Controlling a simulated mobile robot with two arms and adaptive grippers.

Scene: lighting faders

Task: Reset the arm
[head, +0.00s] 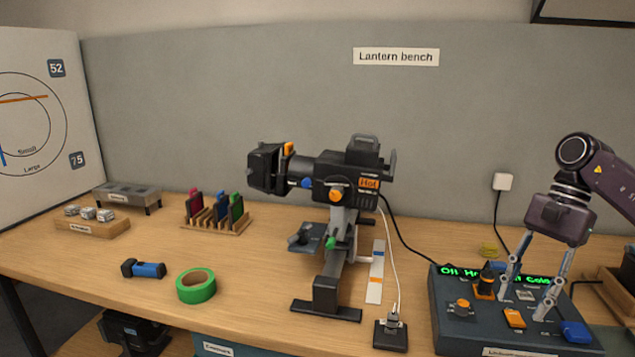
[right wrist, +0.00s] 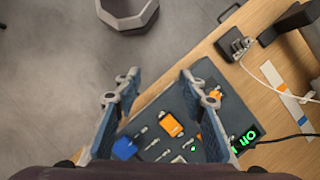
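My right arm (head: 612,182) comes in from the right in the head view. Its gripper (head: 526,302) points down over the dark control box (head: 447,317), fingers apart with a clear gap. In the right wrist view the gripper (right wrist: 158,85) is also open, and nothing is held between the fingers. The box carries an orange fader knob (head: 514,317), a blue knob (head: 576,332), other small controls and a green lit display (head: 458,271). I cannot tell from the head view whether the fingertips touch the box. My left gripper is not in view.
A black lantern (head: 350,175) on a stand is mid-bench. Green tape (head: 196,286), a blue-black torch (head: 143,269), a filter rack (head: 217,218) and a wooden block (head: 92,227) lie left. A socket block (head: 391,335) sits left of the box. A wall (head: 300,80) stands behind.

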